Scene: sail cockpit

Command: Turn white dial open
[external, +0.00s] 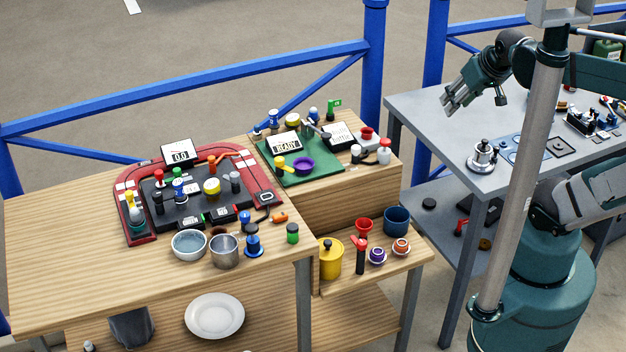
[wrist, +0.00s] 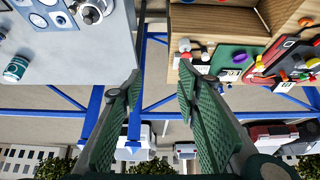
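A small white round knob (external: 384,157) sits at the right end of the small wooden stand, beside the green board; another small white-topped piece (external: 355,150) stands just left of it. I cannot tell for sure which is the white dial or how it is turned. Two small white pieces also show in the wrist view, one of them a white knob (wrist: 184,45), left of the green board.
The green board (external: 325,172) holds a purple bowl (external: 303,166) and a READY display. A red-bordered board (external: 265,190) with several coloured knobs lies left. The grey table (external: 420,115) carries a silver device (external: 483,156). Blue railings (external: 200,90) run behind.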

